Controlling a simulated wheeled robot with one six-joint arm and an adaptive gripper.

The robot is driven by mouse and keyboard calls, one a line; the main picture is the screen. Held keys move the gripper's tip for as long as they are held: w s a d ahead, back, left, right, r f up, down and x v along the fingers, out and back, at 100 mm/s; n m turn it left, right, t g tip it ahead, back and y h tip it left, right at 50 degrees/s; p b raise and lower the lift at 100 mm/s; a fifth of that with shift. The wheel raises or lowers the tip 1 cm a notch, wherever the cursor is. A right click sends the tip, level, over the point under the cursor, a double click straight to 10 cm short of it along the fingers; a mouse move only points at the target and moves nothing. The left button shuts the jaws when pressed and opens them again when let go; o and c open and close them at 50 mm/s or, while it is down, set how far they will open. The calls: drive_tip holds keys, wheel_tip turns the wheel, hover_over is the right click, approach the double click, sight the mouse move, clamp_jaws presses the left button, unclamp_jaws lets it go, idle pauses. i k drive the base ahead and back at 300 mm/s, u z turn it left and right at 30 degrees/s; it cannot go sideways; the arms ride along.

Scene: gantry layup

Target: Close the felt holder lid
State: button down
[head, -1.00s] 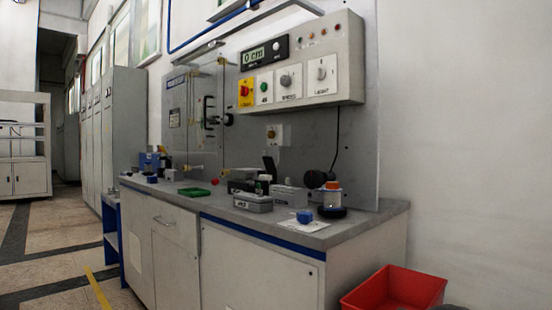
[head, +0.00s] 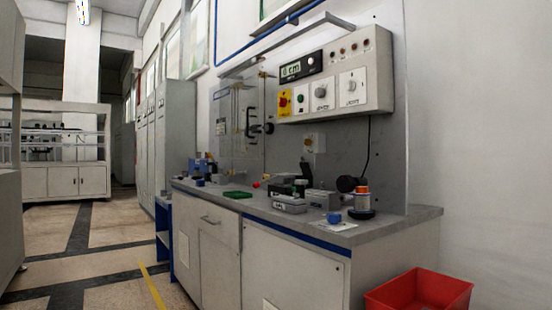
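The felt holder cannot be made out for certain at this distance. Small boxes stand on the grey workbench (head: 409,217). A grey labelled box (head: 289,205) is near the front edge, its label too small to read. Behind it and to the right is another grey box (head: 322,199). A dark upright flap (head: 306,171) rises behind these boxes; it may be a raised lid, but I cannot tell which box it belongs to. My gripper is not in view.
A green tray (head: 237,194) lies on the bench to the left. An orange-topped container (head: 361,198) and a blue item (head: 334,218) are at the right. A control panel (head: 340,73) hangs above. A red bin (head: 418,291) stands at lower right. Open floor (head: 120,235) lies left.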

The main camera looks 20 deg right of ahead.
sight(305, 167)
drive_tip(key=i, duration=0.2)
drive_tip(key=z, duration=0.75)
